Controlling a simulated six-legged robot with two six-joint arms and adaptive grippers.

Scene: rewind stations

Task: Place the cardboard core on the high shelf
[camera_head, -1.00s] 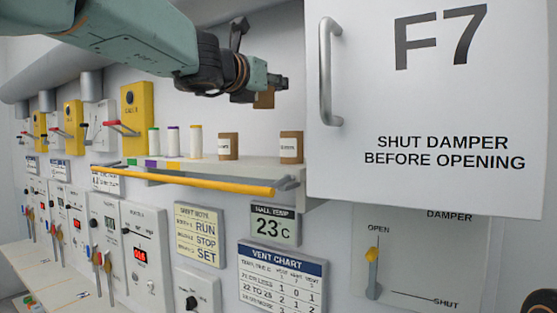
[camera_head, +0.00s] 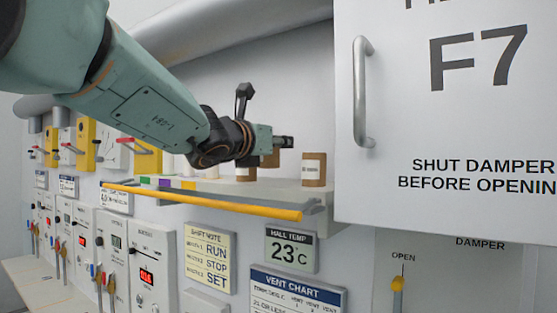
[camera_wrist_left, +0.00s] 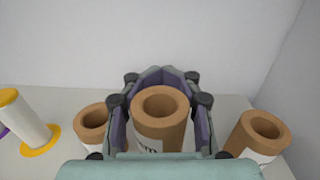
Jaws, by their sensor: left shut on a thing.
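My left gripper (camera_head: 284,142) is shut on a brown cardboard core (camera_head: 270,160), which is mostly hidden behind the gripper in the head view. In the left wrist view, the held core (camera_wrist_left: 160,120) stands between the fingers with its open end facing the camera. It is over the high shelf (camera_head: 240,190), between a core (camera_head: 246,173) on the left and another core (camera_head: 313,168) on the right. Its base is hidden, so I cannot tell whether it touches the shelf. My right gripper is not in view.
A yellow bar (camera_head: 200,201) runs along the shelf's front. A white spool with yellow flange (camera_wrist_left: 30,122) stands at the left in the wrist view. The white F7 door (camera_head: 450,120) with its metal handle (camera_head: 362,95) is close on the right.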

